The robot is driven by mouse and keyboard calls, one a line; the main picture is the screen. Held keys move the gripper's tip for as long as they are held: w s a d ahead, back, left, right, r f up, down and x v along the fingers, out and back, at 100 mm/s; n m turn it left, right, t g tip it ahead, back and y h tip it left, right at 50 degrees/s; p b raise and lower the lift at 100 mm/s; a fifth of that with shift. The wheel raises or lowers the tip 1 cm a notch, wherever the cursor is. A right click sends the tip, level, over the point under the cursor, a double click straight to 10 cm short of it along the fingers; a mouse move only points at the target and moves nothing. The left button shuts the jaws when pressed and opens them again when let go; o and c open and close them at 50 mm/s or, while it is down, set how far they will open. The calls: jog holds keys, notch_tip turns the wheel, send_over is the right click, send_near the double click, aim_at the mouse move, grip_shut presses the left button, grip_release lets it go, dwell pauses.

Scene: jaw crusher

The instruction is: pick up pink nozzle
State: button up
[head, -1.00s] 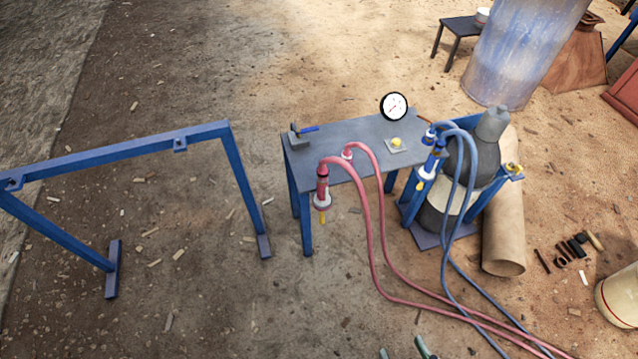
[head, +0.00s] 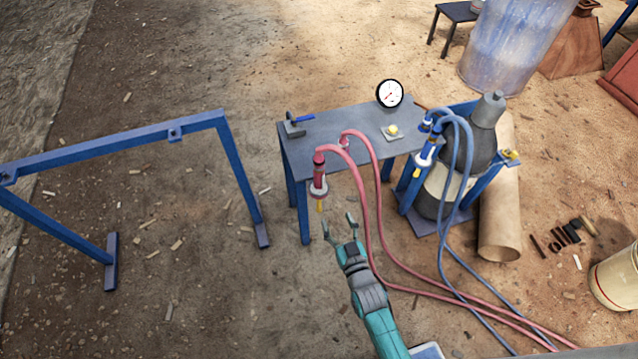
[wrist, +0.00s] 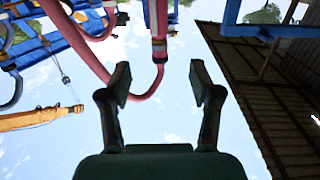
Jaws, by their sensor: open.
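The pink nozzle (head: 319,178) hangs upright at the table's front left corner. It has a red body, a pale collar and a yellow tip pointing down, and a pink hose (head: 361,195) arches from its top. My gripper (head: 338,222) is open and empty, below and slightly right of the nozzle in the head view, apart from it. In the wrist view, which appears upside down, my open fingers (wrist: 161,80) frame the hose bend, and the nozzle (wrist: 159,25) shows beyond them at the top, partly cut off.
A blue nozzle (head: 426,155) and a gas cylinder (head: 480,130) stand at right. A blue frame (head: 120,145) is at left, with bare ground between.

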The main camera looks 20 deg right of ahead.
send_near(321, 177)
jog(key=w, duration=0.6)
jog(key=shift+a+r, duration=0.1)
jog(key=shift+a, duration=0.1)
jog(key=shift+w+d+f, duration=0.1)
jog(key=shift+w+f, duration=0.1)
jog(key=shift+w, duration=1.2)
jog(key=shift+w+d+f, duration=0.1)
jog(key=shift+w+f, duration=0.05)
jog(key=shift+w, duration=1.25)
grip_shut()
